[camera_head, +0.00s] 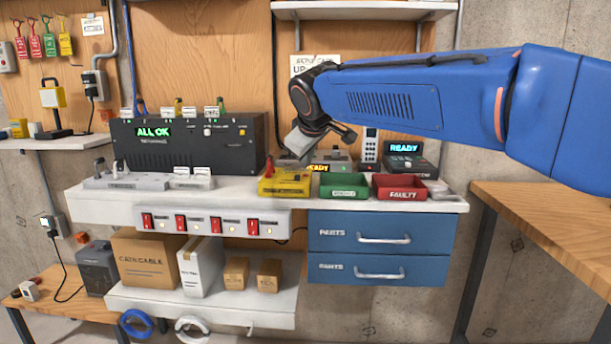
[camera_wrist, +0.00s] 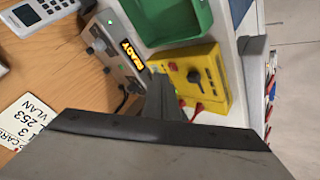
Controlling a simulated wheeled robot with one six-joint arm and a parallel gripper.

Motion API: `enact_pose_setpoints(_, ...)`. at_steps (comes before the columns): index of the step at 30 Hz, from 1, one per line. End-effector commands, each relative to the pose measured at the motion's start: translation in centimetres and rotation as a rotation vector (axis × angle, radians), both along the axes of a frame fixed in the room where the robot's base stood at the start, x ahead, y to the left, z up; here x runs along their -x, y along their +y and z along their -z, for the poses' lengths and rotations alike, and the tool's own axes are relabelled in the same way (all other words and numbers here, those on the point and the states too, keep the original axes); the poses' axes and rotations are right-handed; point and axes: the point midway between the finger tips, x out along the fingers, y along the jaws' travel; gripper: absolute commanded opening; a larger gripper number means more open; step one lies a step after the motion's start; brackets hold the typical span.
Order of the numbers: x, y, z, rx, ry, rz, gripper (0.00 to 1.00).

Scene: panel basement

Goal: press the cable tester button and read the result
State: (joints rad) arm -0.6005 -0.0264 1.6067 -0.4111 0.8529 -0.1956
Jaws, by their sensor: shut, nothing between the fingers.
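I cannot tell from labels which is the cable tester. My gripper (camera_head: 292,157) is shut and empty, pointing down above these boxes. In the wrist view its fingertips (camera_wrist: 157,80) appear near the yellow box's edge; contact cannot be told.
A green tray (camera_head: 344,191) and a red FAULTY tray (camera_head: 399,193) stand to the right of the yellow box. Behind them are a handset (camera_head: 370,145) and another READY unit (camera_head: 408,162). A black ALL OK unit (camera_head: 190,145) stands left. A wooden table (camera_head: 550,205) is at right.

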Motion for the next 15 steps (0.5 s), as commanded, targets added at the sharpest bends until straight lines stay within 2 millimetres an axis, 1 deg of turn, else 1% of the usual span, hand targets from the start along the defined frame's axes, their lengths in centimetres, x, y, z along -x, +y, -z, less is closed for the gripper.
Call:
enact_pose_setpoints(8,0.0,0.0,-0.2,0.000,0.000,0.000,0.00)
enact_pose_setpoints(15,0.0,0.0,-2.0,-0.002,0.000,0.001,0.00)
